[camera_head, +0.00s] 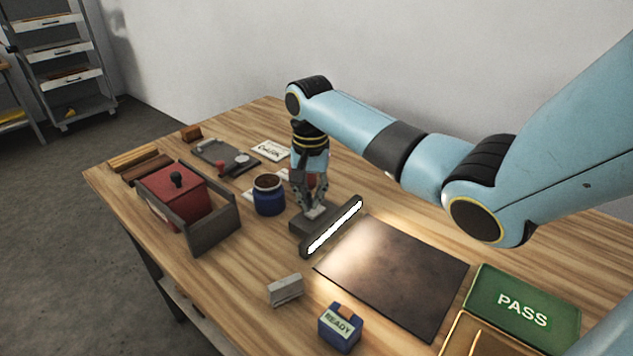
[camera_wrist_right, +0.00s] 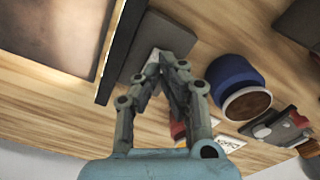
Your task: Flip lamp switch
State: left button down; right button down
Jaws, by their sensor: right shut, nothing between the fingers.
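The lamp (camera_head: 334,227) is a dark grey block with a glowing white light bar along its front right side. Its light falls on the table beside it. A small light grey piece, seemingly the switch (camera_head: 314,212), sits on top of the block. My right gripper (camera_head: 312,208) points down with its fingertips shut and empty at this piece. My left gripper is not in view.
A blue jar (camera_head: 269,198) stands close left of the lamp. A dark mat (camera_head: 395,270) lies to its right. A grey box holding a red box (camera_head: 172,197), a blue READY block (camera_head: 340,328), a small grey block (camera_head: 285,290) and a green PASS tray (camera_head: 522,305) are nearby.

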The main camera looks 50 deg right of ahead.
aim_at(311, 213)
jog(key=shift+f+b, duration=0.4)
jog(key=shift+f, duration=0.7)
dwell(0.3)
jog(key=shift+r, duration=0.1)
notch_tip(311, 213, up, 7)
jog(key=p, duration=0.9)
dwell(0.5)
